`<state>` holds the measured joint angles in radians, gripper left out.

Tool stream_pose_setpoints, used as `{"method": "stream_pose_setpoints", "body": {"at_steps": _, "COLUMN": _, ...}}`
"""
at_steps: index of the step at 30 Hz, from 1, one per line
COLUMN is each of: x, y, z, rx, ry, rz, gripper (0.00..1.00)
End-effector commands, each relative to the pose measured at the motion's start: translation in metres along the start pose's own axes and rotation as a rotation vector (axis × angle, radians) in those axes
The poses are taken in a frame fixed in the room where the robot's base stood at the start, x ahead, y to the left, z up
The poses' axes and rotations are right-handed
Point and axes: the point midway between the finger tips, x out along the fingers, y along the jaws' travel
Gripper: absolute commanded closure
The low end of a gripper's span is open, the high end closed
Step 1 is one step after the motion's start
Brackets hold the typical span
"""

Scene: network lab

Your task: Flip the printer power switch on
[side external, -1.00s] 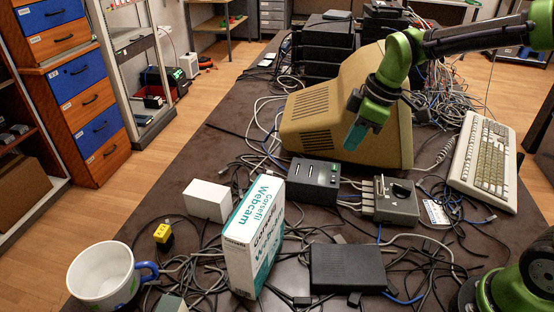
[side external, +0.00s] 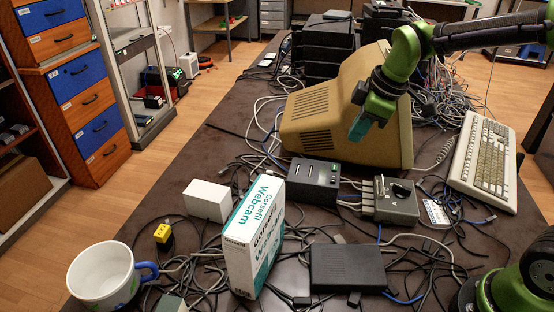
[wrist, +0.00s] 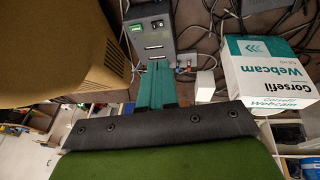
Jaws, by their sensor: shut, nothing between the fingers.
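A dark box (side external: 315,180) with a small green part near its right end stands on the table, in front of the beige monitor. In the wrist view the box (wrist: 150,38) shows a green switch-like part (wrist: 136,28) and pale slots. I cannot tell the switch's position. A grey box with a black knob (side external: 392,201) stands just right of it. My gripper (side external: 358,131) has teal fingers, shut and empty. It hangs above and behind the dark box, in front of the monitor, apart from the box. The fingers also show in the wrist view (wrist: 157,72), pointing towards the box.
The beige monitor (side external: 320,118) stands close behind my gripper. A webcam carton (side external: 252,238), a white box (side external: 207,200), a black flat box (side external: 347,268) and a mug (side external: 100,275) stand nearer. A keyboard (side external: 485,160) lies at right. Loose cables cover much of the table.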

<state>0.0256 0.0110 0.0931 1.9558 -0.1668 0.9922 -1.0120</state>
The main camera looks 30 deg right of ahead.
Motion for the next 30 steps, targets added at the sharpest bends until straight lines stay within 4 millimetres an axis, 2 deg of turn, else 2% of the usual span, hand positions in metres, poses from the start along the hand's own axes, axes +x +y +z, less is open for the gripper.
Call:
{"method": "stream_pose_setpoints", "body": {"at_steps": 4, "x": 0.010, "y": 0.000, "z": 0.001, "rx": 0.000, "ry": -0.003, "rz": -0.003, "gripper": 1.00}}
{"method": "stream_pose_setpoints", "body": {"at_steps": 7, "x": 0.025, "y": -0.001, "z": 0.001, "rx": 0.000, "ry": -0.005, "rz": -0.005, "gripper": 1.00}}
{"method": "stream_pose_setpoints", "body": {"at_steps": 15, "x": 0.084, "y": -0.001, "z": 0.001, "rx": 0.000, "ry": -0.006, "rz": -0.006, "gripper": 1.00}}
{"method": "stream_pose_setpoints", "body": {"at_steps": 21, "x": 0.118, "y": 0.004, "z": 0.006, "rx": 0.003, "ry": -0.004, "rz": -0.004, "gripper": 1.00}}
{"method": "stream_pose_setpoints", "body": {"at_steps": 25, "x": 0.130, "y": 0.009, "z": 0.009, "rx": 0.002, "ry": -0.002, "rz": -0.003, "gripper": 1.00}}
{"method": "stream_pose_setpoints", "body": {"at_steps": 30, "x": 0.137, "y": 0.011, "z": 0.011, "rx": 0.001, "ry": -0.001, "rz": -0.002, "gripper": 1.00}}
